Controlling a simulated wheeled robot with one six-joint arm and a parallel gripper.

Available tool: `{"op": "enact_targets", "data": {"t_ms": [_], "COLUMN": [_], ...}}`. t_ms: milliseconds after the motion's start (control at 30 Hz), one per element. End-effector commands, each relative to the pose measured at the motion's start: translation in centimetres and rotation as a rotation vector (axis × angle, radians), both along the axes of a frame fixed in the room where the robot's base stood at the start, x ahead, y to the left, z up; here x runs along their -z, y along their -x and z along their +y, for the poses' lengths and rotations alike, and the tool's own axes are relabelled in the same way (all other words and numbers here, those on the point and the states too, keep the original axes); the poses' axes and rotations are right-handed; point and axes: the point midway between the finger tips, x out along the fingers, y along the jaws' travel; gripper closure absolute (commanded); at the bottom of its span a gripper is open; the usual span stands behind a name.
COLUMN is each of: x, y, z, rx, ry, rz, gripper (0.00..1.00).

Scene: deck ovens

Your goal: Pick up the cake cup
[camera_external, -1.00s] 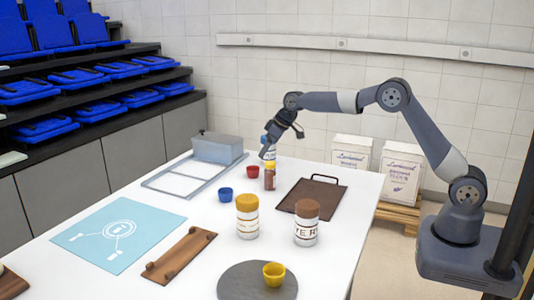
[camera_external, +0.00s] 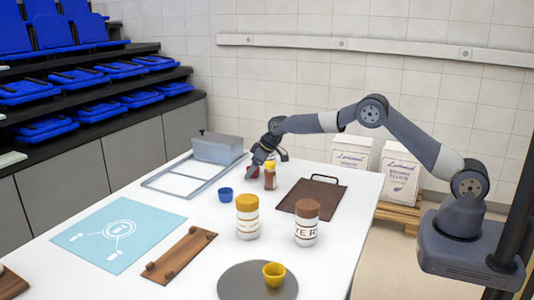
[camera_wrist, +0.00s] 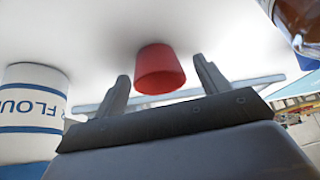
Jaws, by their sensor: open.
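Three small cups could be the cake cup: a red cup (camera_wrist: 160,68), a blue cup (camera_external: 225,194) and a yellow cup (camera_external: 274,273). My gripper (camera_external: 255,165) is low over the far part of the table, at the red cup. In the wrist view my gripper's two fingers (camera_wrist: 161,76) are apart, with the red cup showing between them and clear space on both sides. In the external view my gripper mostly hides the red cup. The yellow cup is on a round grey board near the front.
A flour jar (camera_wrist: 32,110) stands left of the fingers in the wrist view, and a brown jar (camera_wrist: 300,22) is at upper right. A metal frame (camera_external: 165,185), grey box (camera_external: 217,148), dark tray (camera_external: 300,208) and two larger jars (camera_external: 247,222) (camera_external: 306,232) share the table.

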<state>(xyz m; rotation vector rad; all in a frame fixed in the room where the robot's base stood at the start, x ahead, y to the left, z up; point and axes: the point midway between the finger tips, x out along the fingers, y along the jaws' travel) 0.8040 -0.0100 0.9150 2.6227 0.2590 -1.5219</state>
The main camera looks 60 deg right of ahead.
Motion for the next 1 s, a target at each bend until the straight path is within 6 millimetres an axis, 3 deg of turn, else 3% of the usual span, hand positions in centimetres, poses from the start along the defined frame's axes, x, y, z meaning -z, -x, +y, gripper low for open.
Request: {"op": "enact_targets", "data": {"t_ms": [233,800,1000], "x": [0.08,0.06,0.0], "y": [-0.09,-0.07,-0.08], "z": [0.03,0.01,0.01], "rx": [0.0,0.0,0.0], "ry": [0.0,0.0,0.0], "rz": [-0.001,-0.001,-0.002], "gripper": [0.29,0.75,0.75]}}
